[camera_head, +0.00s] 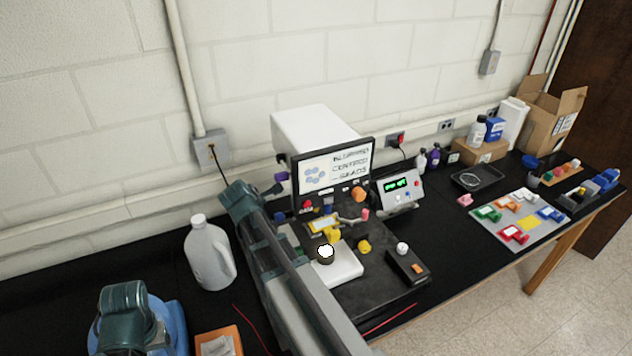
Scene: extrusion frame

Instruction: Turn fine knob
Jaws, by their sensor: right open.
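A microscope-like instrument with a white housing (312,137) and a lit screen (335,168) stands at mid-table. Several knobs show on or near it: an orange one (358,194), a small red-pink one (366,214) and a yellow one (364,246). I cannot tell which is the fine knob. My right arm (300,275) crosses from the bottom edge to the instrument's left side and hides part of its base. My right gripper is open, but its fingertips are hard to make out. My left arm shows at the bottom left; its gripper is not visible.
A plastic jug (209,255) stands left of my right arm. A control box with a green display (400,191) and a small black box (408,267) sit to the right. A grey mat (487,228) with colored blocks, a black tray (475,179) and cardboard box (553,118) are farther right.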

